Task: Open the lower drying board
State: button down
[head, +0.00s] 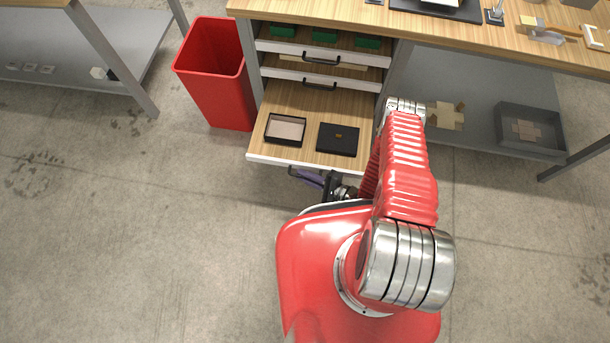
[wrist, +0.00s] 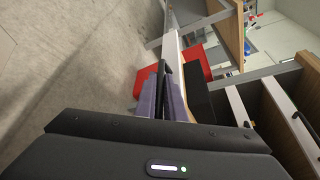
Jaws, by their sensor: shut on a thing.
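The lower drying board (head: 290,100) is a wood-floored drawer with a white front, pulled well out from the bench unit in the head view. A black-rimmed tray with a pale inside (head: 285,129) and a flat black box (head: 338,139) lie on it, side by side. My gripper (head: 312,178) is at its front edge and is shut on the dark bar handle (head: 293,171). The wrist view shows my purple fingers either side of the black handle (wrist: 163,75), close to the white drawer front (wrist: 172,48). My arm hides the board's right front corner.
Two shallower drawers with black handles (head: 320,57) (head: 321,85) sit above; the upper one holds green items (head: 324,36). A red bin (head: 217,78) stands just left. A grey shelf (head: 470,85) with a grey tray (head: 545,130) is at right. The concrete floor at front left is clear.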

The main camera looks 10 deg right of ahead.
jog(key=c, duration=2.1)
grip_release()
jog(key=shift+f, duration=0.1)
jog(key=shift+s+d, duration=0.1)
jog(key=shift+d, duration=0.05)
jog(key=v, duration=1.3)
jog(key=shift+s+d, duration=0.1)
jog(key=shift+d, duration=0.15)
